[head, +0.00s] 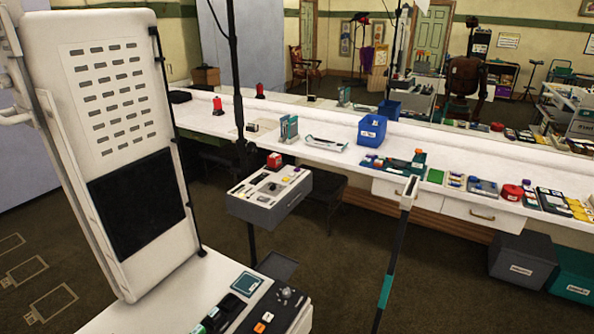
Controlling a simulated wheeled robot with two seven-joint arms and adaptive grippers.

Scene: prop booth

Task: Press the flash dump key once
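No key can be read as the flash dump key at this size. A grey control box (270,197) with small keys and knobs on its pale top stands on a dark stand in the middle of the head view. A red block (274,161) is at its back edge. A second dark control panel (268,312) with orange and white keys and a round knob lies on a white surface at the bottom. Neither of my grippers is in view.
A tall white slotted panel (118,130) blocks the left. A long white counter (330,150) with a blue bin (371,131) and several small items runs along the back. A dark pole with a teal band (392,260) stands right of centre. Dark floor is open at lower right.

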